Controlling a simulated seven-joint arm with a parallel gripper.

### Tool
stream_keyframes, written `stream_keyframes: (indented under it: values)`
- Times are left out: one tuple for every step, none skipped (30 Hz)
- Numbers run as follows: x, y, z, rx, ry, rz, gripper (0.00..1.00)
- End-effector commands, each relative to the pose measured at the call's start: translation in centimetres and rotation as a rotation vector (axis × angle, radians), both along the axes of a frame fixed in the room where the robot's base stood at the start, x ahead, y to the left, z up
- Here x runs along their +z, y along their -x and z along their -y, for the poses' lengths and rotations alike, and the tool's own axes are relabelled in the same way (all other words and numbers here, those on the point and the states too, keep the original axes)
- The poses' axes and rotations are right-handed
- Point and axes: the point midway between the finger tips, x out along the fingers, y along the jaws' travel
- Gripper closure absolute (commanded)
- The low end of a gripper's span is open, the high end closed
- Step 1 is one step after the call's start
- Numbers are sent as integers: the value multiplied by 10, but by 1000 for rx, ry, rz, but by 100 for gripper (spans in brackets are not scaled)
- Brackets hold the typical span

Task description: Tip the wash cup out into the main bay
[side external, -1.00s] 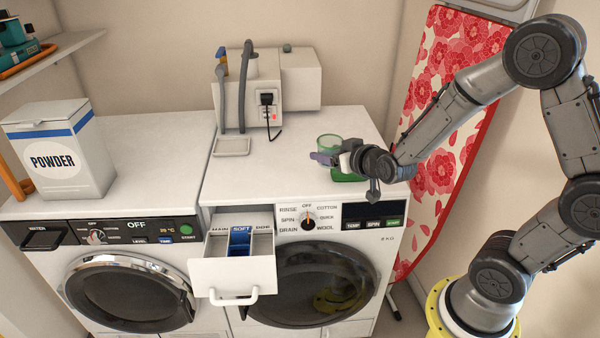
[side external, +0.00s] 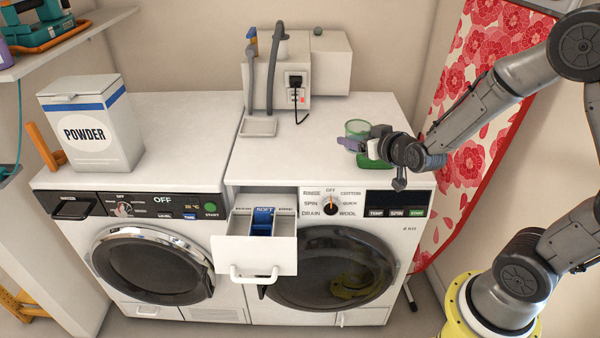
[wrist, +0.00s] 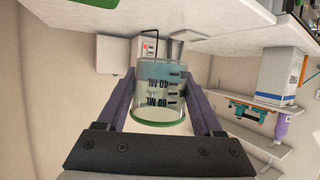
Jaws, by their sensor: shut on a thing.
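In the wrist view the cup (wrist: 160,95) shows inverted ML marks and what looks like bluish liquid. The drawer (side external: 256,253) is pulled out, left of and below the cup. Its main bay (side external: 241,225) is the left compartment, beside the blue SOFT one (side external: 263,222).
A powder box (side external: 92,125) stands on the left machine. A floral ironing board (side external: 470,130) is at right.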

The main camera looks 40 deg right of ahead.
Motion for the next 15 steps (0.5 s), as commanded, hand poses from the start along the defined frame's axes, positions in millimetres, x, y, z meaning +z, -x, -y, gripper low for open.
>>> stream_keyframes:
  values:
    - [0, 0, 0, 1, 0, 1, 87]
    - [0, 0, 0, 1, 1, 1, 87]
    - [1, 0, 0, 4, 1, 1, 87]
    - [1, 0, 1, 7, 1, 1, 87]
    - [2, 0, 3, 2, 0, 2, 87]
    - [6, -2, 6, -9, 1, 4, 87]
    - [10, -4, 8, -18, 0, 6, 87]
    - [15, -6, 11, -27, 0, 6, 87]
    - [21, -10, 14, -41, -1, 8, 87]
    - [26, -13, 17, -53, 0, 8, 87]
    - [30, -16, 20, -66, -1, 7, 87]
    - [36, -22, 24, -84, -1, 7, 87]
    - [40, -26, 27, -97, -1, 6, 87]
    - [44, -31, 29, -107, -2, 5, 87]
    - [48, -37, 30, -121, -2, 4, 87]
